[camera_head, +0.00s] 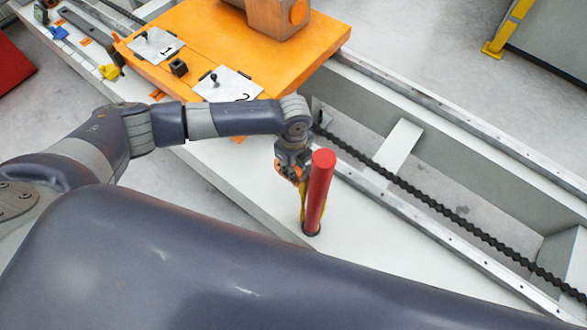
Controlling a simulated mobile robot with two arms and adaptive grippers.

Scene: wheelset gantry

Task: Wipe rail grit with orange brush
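My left gripper (301,195) reaches down right beside an upright red cylinder (319,180) with a dark ring at its foot, over the white beam top. Yellow and orange parts show close against the cylinder's left side. I cannot tell whether the fingers are closed on it or only beside it. A metal rail (440,240) with bolt holes runs along the beam's edge, to the right of the cylinder. No grit can be made out on it. I cannot identify an orange brush. My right gripper is not in view.
A dark chain (430,200) runs along the gantry trough. An orange carriage plate (315,45) carries white cards marked 1 (155,45) and 2 (226,84). Small blue (58,33) and yellow (109,71) items lie at upper left. A yellow post (508,28) stands upper right.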

